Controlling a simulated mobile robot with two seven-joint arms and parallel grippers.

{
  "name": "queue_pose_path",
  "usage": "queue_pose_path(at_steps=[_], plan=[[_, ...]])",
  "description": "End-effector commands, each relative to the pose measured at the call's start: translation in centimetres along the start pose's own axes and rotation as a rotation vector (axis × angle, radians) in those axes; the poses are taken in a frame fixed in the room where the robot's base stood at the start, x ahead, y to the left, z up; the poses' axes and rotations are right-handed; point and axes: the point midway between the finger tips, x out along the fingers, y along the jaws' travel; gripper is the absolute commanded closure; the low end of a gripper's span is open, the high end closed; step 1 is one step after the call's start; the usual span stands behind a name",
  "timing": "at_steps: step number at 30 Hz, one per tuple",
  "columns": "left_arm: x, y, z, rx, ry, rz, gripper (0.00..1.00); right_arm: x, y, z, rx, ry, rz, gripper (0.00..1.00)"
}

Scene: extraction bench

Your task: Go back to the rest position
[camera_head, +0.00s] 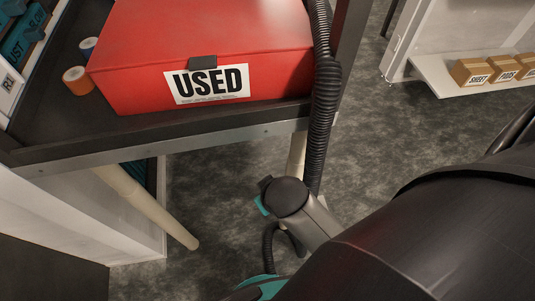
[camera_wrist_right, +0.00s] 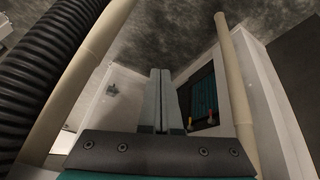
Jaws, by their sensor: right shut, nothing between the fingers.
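My right gripper (camera_wrist_right: 160,73) shows in the right wrist view with its two grey fingers pressed together and nothing between them. In the head view my right arm comes in from the right, and its dark rounded end part shows below the front edge of the bench (camera_head: 225,134). The fingers cannot be made out there. A ribbed black hose (camera_head: 326,105) hangs down just above and beside that part; I cannot tell whether they touch. My left gripper is in neither view.
A red box (camera_head: 130,94) labelled USED stands on the bench, with an orange roll (camera_head: 77,81) to its left. Pale bench legs (camera_head: 150,205) and the hose (camera_wrist_right: 45,75) flank the right gripper. A shelf (camera_head: 440,82) with small boxes is at upper right. Grey floor is clear between.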

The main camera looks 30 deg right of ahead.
Motion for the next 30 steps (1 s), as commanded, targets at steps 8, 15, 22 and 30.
queue_pose_path(at_steps=[8,15,22,30], plan=[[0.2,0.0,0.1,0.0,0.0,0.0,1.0,0.3,0.0,0.2,-0.002,-0.002,-0.002,1.0],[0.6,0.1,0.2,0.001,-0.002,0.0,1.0,3.5,-0.7,2.4,-0.023,-0.035,-0.017,1.0],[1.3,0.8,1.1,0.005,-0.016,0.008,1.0,10.4,-2.0,8.8,-0.063,-0.108,-0.056,1.0],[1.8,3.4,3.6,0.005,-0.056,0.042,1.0,16.2,-2.9,18.2,-0.083,-0.193,-0.098,1.0]])
